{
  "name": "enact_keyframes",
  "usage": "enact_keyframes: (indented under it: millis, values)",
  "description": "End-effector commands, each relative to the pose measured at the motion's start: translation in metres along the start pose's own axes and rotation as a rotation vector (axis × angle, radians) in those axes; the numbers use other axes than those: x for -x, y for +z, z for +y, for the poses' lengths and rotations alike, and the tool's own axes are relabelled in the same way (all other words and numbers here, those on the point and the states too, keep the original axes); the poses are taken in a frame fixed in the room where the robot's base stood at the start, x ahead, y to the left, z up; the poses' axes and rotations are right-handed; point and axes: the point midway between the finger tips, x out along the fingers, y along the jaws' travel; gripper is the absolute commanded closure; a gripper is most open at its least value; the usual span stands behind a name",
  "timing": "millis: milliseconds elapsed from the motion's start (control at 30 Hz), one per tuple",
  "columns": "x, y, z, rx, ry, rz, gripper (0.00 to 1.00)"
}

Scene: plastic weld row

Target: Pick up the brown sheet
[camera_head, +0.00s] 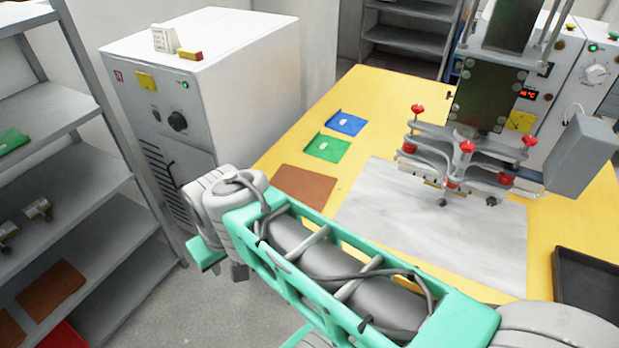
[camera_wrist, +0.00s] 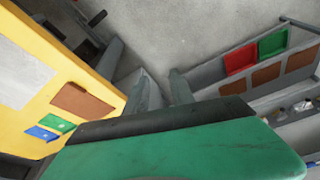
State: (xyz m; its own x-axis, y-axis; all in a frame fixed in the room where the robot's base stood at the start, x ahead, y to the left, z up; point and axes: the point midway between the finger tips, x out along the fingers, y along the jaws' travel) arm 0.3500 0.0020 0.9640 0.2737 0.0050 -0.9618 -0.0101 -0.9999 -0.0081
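A flat brown sheet (camera_head: 304,185) lies on the yellow table (camera_head: 372,95), near its left edge. It also shows in the wrist view (camera_wrist: 82,101), to the left of my fingers. My gripper (camera_wrist: 160,73) has its two grey fingers apart, with only floor visible between them. It is empty and off the table's edge, between the table and the shelf. Other brown sheets lie on the left shelf (camera_head: 50,290); in the wrist view several brown sheets (camera_wrist: 265,76) show on that shelf at the right. In the head view my fingers are mostly hidden by my wrist.
A green sheet (camera_head: 327,147) and a blue sheet (camera_head: 346,123) lie behind the brown one. A grey mat (camera_head: 440,235) and a welding machine with red knobs (camera_head: 467,147) are to the right. A white cabinet (camera_head: 215,75) stands left of the table. A black tray (camera_head: 585,285) sits far right.

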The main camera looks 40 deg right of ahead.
Motion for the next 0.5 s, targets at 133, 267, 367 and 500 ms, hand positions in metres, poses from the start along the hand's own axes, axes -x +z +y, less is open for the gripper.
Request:
enact_keyframes:
  millis: [133,267,367,500]
  values:
    - [-0.015,-0.026,0.026,-0.297,-0.028,-0.029,0.70]
    - [-0.050,-0.063,0.091,-0.874,-0.109,-0.072,0.70]
    - [-0.082,-0.074,0.163,-1.398,-0.212,-0.114,0.70]
    - [-0.117,-0.053,0.263,-2.072,-0.409,-0.189,0.70]
